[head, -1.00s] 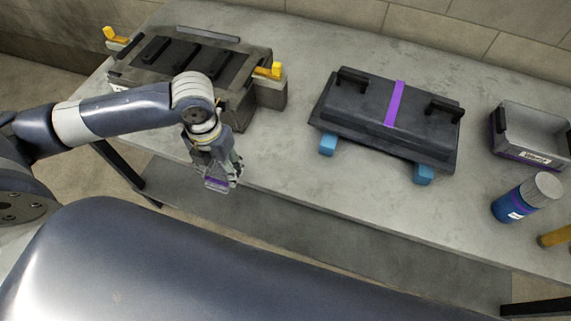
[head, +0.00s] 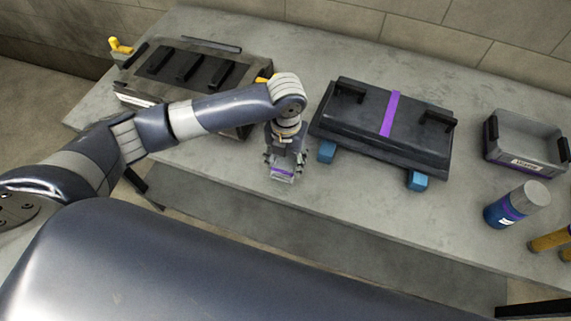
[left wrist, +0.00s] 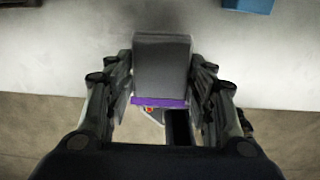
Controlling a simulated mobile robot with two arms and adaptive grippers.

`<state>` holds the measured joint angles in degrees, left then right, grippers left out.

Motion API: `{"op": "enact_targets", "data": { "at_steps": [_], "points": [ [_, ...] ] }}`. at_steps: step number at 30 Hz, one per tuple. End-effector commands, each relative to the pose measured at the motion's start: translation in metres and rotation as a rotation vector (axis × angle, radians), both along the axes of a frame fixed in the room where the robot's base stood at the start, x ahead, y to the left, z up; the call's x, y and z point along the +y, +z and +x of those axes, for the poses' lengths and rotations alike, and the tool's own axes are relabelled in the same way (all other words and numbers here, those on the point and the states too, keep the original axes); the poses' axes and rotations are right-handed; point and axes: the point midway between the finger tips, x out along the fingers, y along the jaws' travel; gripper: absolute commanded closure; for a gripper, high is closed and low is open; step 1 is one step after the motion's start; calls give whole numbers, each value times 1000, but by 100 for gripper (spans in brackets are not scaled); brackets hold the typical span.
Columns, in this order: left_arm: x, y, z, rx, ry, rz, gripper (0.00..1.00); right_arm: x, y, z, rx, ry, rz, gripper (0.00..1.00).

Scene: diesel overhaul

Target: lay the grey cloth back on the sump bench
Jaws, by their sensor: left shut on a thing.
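My left gripper (head: 281,168) is shut on the grey cloth (left wrist: 162,68), which looks like a folded grey block with a purple band along its near edge. In the head view the cloth (head: 283,174) shows only as a small piece at the fingertips. The gripper points down above the front part of the grey bench (head: 330,200), left of and nearer than the dark sump pan (head: 375,130). In the left wrist view the cloth sits between both fingers over the bench edge. I cannot tell its height above the top. My right gripper is not in view.
The sump pan with a purple stripe rests on blue blocks (head: 327,151). A dark engine part (head: 190,75) lies at the left, partly behind my arm. A grey bin (head: 525,145), a blue bottle (head: 513,207) and yellow-brown handles (head: 550,240) stand at the right. The bench front is mostly clear.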

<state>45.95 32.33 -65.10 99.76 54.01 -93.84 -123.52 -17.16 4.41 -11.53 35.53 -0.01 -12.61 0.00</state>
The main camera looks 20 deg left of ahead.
Motion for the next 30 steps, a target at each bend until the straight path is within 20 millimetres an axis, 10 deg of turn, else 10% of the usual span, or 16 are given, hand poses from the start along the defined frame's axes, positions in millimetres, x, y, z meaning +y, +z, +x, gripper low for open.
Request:
{"op": "enact_targets", "data": {
  "at_steps": [19,20,22,30],
  "points": [
    [1,-38,-1,1,-1,1,73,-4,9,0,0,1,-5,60],
    [1,-37,-1,1,-1,1,44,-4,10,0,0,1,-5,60],
    [1,-37,-1,1,-1,1,30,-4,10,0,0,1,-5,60],
    [1,-37,-1,1,-1,0,30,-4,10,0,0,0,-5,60]
  ]
}}
